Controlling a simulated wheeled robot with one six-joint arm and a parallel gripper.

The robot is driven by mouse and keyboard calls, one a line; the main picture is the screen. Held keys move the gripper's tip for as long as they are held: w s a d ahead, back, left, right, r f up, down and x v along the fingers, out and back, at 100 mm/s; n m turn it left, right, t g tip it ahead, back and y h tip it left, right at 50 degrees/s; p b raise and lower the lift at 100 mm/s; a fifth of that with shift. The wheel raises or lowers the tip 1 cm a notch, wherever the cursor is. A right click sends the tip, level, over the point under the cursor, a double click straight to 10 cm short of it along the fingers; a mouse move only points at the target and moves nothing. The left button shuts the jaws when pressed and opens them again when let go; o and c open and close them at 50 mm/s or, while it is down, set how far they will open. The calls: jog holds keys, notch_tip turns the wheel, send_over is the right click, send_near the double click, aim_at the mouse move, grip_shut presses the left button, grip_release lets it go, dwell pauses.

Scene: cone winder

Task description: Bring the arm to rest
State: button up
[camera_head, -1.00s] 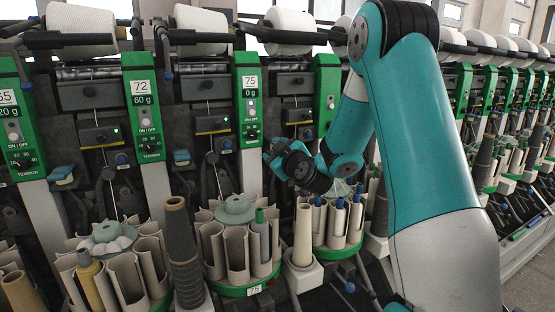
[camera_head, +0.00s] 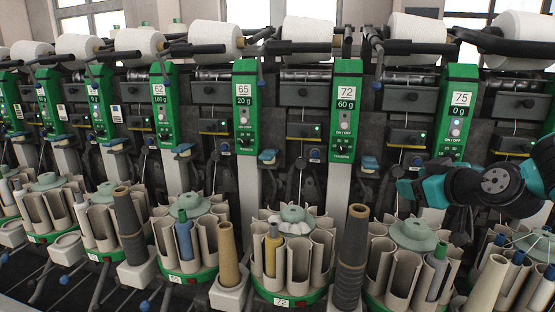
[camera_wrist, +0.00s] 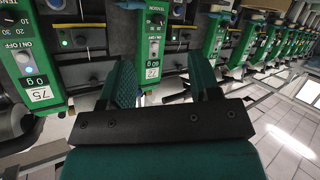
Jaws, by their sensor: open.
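My arm (camera_head: 450,187) comes in from the right edge in the head view, with its teal and black wrist in front of the winder near the panel marked 75 (camera_head: 459,112). My gripper's fingers are not clear there. In the wrist view my gripper (camera_wrist: 167,82) shows two green fingers standing well apart on a black bar. Nothing is between them.
A row of winding units with green panels fills the head view. Round bobbin magazines, such as the one marked 72 (camera_head: 292,292), stand low in front. Dark cone tubes (camera_head: 352,255) and a tan tube (camera_head: 228,255) stand between them. Open floor (camera_wrist: 290,125) shows at right in the wrist view.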

jog(key=s+a+r+n+g+y+p, duration=0.15)
jog(key=s+a+g, duration=0.25)
jog(key=s+a, duration=0.4)
jog(key=s+a+r+g+p, duration=0.1)
jog(key=s+a+g+p, duration=0.1)
jog(key=s, duration=0.8)
jog(key=s+a+r+g+p, duration=0.1)
jog(key=s+a+g, duration=0.4)
jog(key=s, duration=0.6)
jog(key=shift+s+r+m+g+h+p, duration=0.25)
jog(key=shift+m+g+h+p, duration=0.15)
jog(key=shift+g, duration=0.8)
jog(key=shift+w, duration=0.1)
